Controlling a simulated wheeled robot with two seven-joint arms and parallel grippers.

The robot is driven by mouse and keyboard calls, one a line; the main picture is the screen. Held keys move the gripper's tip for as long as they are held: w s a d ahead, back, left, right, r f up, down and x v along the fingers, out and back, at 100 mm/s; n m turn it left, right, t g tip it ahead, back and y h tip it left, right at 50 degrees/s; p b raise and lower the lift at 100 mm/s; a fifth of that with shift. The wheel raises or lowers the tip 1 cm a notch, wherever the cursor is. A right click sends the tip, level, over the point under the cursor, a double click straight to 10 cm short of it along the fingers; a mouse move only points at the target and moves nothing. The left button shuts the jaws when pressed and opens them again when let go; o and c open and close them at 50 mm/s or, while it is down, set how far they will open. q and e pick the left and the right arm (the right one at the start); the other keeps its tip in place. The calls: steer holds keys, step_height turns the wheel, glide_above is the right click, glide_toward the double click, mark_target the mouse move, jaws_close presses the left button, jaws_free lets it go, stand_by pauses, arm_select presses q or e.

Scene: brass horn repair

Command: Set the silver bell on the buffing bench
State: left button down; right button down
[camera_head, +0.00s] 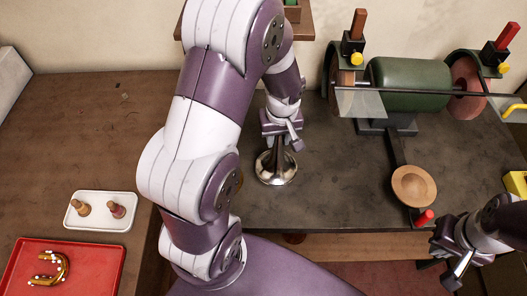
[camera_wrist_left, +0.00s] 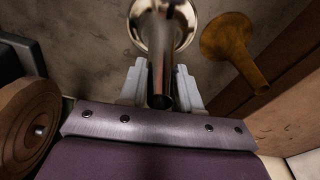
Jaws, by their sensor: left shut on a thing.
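The silver bell (camera_head: 276,168) stands with its flared end down at the buffing bench's dark top (camera_head: 330,190). I cannot tell whether its rim touches the surface. My left gripper (camera_head: 282,138) is shut on the bell's narrow upper stem. In the left wrist view the fingers (camera_wrist_left: 160,88) sit on both sides of the stem, and the shiny bell flare (camera_wrist_left: 164,22) shows beyond them. My right gripper (camera_head: 447,264) is at the lower right, its fingers apart and empty.
A green buffing machine (camera_head: 410,84) stands at the back right, a wooden round pad (camera_head: 414,186) before it. A white tray (camera_head: 101,211) and red tray (camera_head: 62,272) are at left. My left arm hides the middle.

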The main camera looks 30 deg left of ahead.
mark_target(278, 153)
arm_select(q)
steer(key=shift+s+d+f, duration=0.25)
steer(key=shift+f, duration=0.4)
steer(key=shift+s+d+f, duration=0.2)
steer(key=shift+f, duration=0.4)
steer(key=f, duration=0.3)
steer(key=shift+w+a+f, duration=0.15)
steer(key=shift+w, duration=0.15)
steer(key=shift+w+a+f, duration=0.15)
steer(key=shift+f, duration=0.1)
steer(key=shift+s+d+f, duration=0.1)
steer(key=shift+s+d, duration=0.1)
steer(key=shift+s, duration=0.05)
steer(key=c, duration=0.8)
jaws_free()
steer(key=shift+w+a, duration=0.1)
steer(key=shift+w, duration=0.05)
arm_select(e)
steer(key=shift+s+d, duration=0.15)
steer(key=shift+d, duration=0.1)
